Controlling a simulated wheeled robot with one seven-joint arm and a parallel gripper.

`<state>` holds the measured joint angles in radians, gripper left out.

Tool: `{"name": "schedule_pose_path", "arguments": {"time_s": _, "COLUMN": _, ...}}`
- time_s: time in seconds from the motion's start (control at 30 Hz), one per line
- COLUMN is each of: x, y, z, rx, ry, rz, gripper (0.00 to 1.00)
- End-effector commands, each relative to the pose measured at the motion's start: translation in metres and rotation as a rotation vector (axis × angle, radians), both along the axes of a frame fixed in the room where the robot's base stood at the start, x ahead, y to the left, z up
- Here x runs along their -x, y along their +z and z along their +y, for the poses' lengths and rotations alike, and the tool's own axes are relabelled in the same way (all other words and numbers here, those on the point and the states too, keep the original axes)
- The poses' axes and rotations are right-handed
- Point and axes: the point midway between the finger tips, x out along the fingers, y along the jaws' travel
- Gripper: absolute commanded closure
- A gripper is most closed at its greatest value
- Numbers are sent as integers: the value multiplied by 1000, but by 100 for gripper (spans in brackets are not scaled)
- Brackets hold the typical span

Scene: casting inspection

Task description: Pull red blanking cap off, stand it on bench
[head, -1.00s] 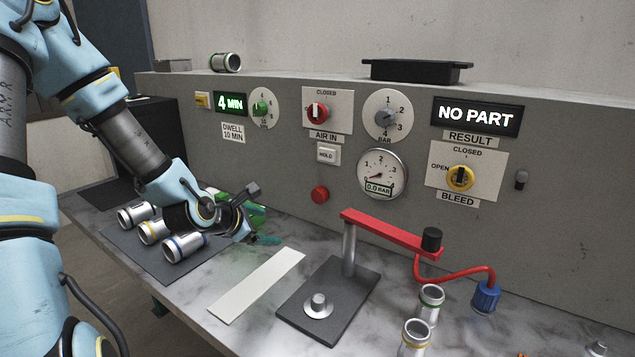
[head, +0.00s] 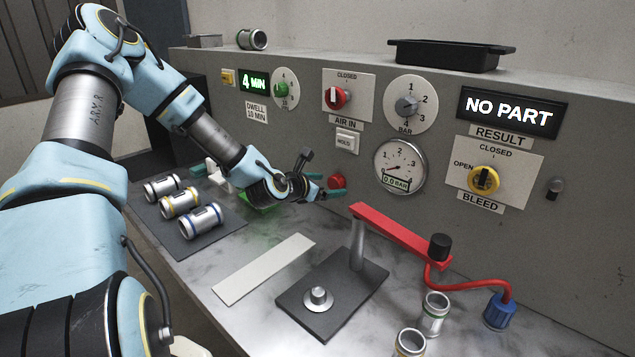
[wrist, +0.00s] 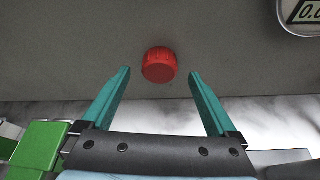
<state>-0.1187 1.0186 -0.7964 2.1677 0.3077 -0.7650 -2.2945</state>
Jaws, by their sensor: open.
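The red blanking cap (head: 336,182) is on the grey panel's front, low and left of the round gauge. In the wrist view the ribbed cap (wrist: 158,65) sits at the panel, between and slightly beyond the fingertips. My gripper (head: 325,184) is open and empty, with its teal fingers pointing at the panel. The fingers (wrist: 160,76) show a gap on both sides of the cap and no contact. In the head view a finger partly hides the cap. The grey marbled bench (head: 395,312) lies below.
A white strip (head: 264,269) and a dark plate with a peg (head: 345,300) lie on the bench. A red lever arm (head: 395,233) overhangs it. Two metal cylinders (head: 434,314) stand at the front right. Three more lie on a dark mat (head: 225,226) at the left.

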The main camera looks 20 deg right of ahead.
Motion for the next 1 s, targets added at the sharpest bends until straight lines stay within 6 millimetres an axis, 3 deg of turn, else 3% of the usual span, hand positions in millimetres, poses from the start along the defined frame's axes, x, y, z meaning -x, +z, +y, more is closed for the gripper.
{"name": "schedule_pose_path", "arguments": {"time_s": 0.2, "x": -10, "y": -7, "z": -15, "rx": 0, "ry": 1, "rz": 0, "gripper": 6}}
{"name": "schedule_pose_path", "arguments": {"time_s": 0.57, "x": -12, "y": -9, "z": -18, "rx": -1, "ry": 0, "rz": 0, "gripper": 7}}
{"name": "schedule_pose_path", "arguments": {"time_s": 1.0, "x": -12, "y": -9, "z": -18, "rx": -1, "ry": 0, "rz": 0, "gripper": 57}}
